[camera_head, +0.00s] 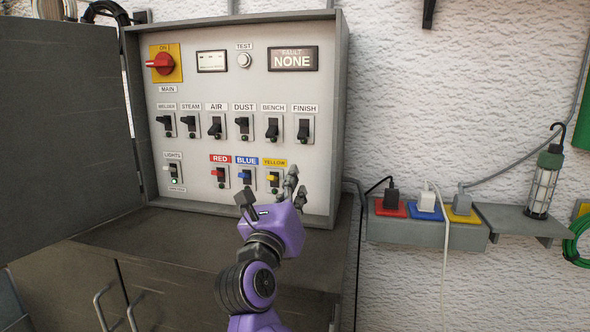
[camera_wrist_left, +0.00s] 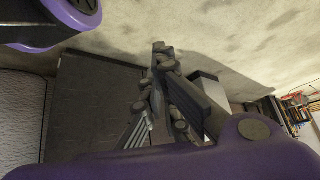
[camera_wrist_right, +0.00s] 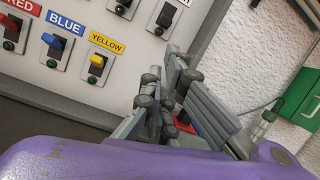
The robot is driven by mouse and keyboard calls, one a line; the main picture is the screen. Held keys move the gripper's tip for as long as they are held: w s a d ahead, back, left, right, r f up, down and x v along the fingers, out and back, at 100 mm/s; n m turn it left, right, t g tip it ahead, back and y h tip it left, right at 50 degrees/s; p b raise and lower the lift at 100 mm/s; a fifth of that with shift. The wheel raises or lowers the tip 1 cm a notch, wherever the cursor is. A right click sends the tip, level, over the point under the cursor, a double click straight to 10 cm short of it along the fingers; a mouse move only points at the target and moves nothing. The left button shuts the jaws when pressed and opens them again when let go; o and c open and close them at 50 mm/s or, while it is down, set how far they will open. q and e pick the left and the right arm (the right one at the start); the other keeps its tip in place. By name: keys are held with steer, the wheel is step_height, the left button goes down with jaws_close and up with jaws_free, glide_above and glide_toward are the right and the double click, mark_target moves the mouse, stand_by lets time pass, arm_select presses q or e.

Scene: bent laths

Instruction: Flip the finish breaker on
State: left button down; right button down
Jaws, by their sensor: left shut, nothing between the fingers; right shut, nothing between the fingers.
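The finish breaker (camera_head: 304,129) is a black lever switch at the right end of the upper breaker row, under its FINISH label (camera_head: 305,108). Its lever appears to point down, and I see no lit lamp on it. It also shows partly at the top of the right wrist view (camera_wrist_right: 166,14). My right gripper (camera_head: 292,184) is shut and empty, below the finish breaker and just right of the yellow switch (camera_head: 272,178). It is apart from the finish breaker. My left gripper (camera_wrist_left: 160,52) is shut and empty in the left wrist view, away from the panel.
The bench breaker (camera_head: 272,129) sits close left of the finish breaker. The cabinet's right side wall (camera_head: 338,120) stands out near it. The open door (camera_head: 65,130) is at left. A shelf with plugs (camera_head: 425,232) and a lamp (camera_head: 543,183) are at right.

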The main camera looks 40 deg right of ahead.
mark_target(302, 165)
arm_select(q)
steer(key=shift+w+d+b, duration=0.15)
steer(key=shift+w+b, duration=0.15)
steer(key=shift+w, duration=0.4)
arm_select(e)
steer(key=shift+w+f+m+g+y, duration=0.3)
steer(key=shift+w+f+m+y, duration=0.45)
steer(key=shift+w+m+y, duration=0.4)
arm_select(q)
steer(key=shift+s+f, duration=0.15)
steer(key=shift+s, duration=0.15)
arm_select(e)
steer(key=shift+s, duration=0.15)
steer(key=x, duration=1)
steer(key=shift+d+r+p, duration=0.15)
steer(key=shift+p, duration=0.25)
steer(key=r, duration=0.1)
steer(key=s+a+r+p, duration=0.1)
steer(key=r, duration=0.1)
steer(key=shift+a, duration=0.25)
arm_select(q)
steer(key=shift+a+r, duration=0.2)
steer(key=shift+r, duration=0.45)
arm_select(e)
steer(key=shift+s+r, duration=0.1)
steer(key=shift+r, duration=0.1)
steer(key=shift+a, duration=0.1)
